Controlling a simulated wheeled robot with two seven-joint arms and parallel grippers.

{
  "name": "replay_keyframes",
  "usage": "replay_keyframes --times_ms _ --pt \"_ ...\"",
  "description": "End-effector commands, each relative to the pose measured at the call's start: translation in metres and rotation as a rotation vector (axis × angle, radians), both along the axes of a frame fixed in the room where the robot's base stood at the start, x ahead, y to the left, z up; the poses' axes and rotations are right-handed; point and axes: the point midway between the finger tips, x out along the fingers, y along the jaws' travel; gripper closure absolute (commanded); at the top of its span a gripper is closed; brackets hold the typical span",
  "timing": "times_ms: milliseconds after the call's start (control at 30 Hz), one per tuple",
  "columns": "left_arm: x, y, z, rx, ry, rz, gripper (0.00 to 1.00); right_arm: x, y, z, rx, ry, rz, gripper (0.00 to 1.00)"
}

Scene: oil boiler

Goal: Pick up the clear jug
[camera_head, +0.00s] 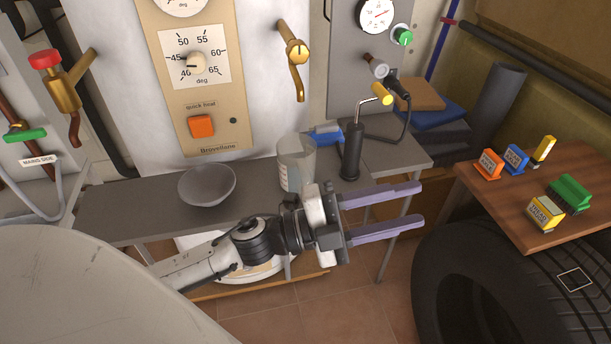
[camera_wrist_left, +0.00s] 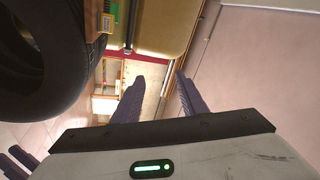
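The clear jug (camera_head: 292,165) stands upright on the grey bench (camera_head: 130,208), in front of the boiler. Its lower right part is hidden behind my left gripper. My left gripper (camera_head: 418,203) is in front of the bench, to the right of the jug and nearer the camera. Its two long purple-grey fingers point right, away from the jug, with a clear gap between them. The left wrist view shows the same fingers (camera_wrist_left: 157,95) apart with nothing between them; the jug is not in that view.
A grey bowl (camera_head: 207,186) sits left of the jug. A black torch-like tool (camera_head: 352,152) stands right of it, with a blue object (camera_head: 326,134) behind. A brass tap (camera_head: 297,60) hangs above. A wooden board (camera_head: 500,205) with small coloured blocks lies over a tyre (camera_head: 450,285) at right.

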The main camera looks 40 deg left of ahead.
Motion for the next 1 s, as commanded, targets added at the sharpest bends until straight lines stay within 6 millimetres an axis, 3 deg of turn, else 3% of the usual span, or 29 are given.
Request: replay_keyframes --times_ms 33,67,167,267,300,433,500,600,1000 --pt "-0.011 -0.015 0.022 0.187 -0.19 -0.148 0.61 0.001 0.001 -0.001 0.001 -0.003 0.001 0.69" --pt "-0.021 -0.021 0.025 0.3 -0.284 -0.231 0.61 0.002 0.001 -0.001 0.001 -0.004 0.001 0.69" --pt "-0.041 -0.011 0.008 0.722 -0.514 -0.478 0.61 0.002 0.001 -0.002 0.0 -0.005 0.002 0.69" --pt "-0.038 0.044 -0.018 1.153 -0.599 -0.648 0.61 0.002 0.001 -0.003 0.0 -0.004 0.003 0.69" --pt "-0.033 0.073 -0.025 1.309 -0.597 -0.691 0.61 0.002 0.001 -0.003 0.0 -0.004 0.003 0.69" --pt "-0.016 0.164 -0.023 1.704 -0.511 -0.752 0.61 0.002 0.001 -0.004 -0.001 -0.004 0.003 0.69" --pt "-0.012 0.195 -0.017 1.821 -0.461 -0.758 0.61 0.003 0.002 -0.004 -0.001 -0.004 0.004 0.69" --pt "-0.01 0.219 -0.013 1.907 -0.414 -0.76 0.61 0.003 0.002 -0.003 0.0 -0.005 0.004 0.69" --pt "0.006 0.216 -0.056 1.927 -0.402 -0.762 0.61 0.003 0.002 -0.002 0.001 -0.006 0.004 0.69"
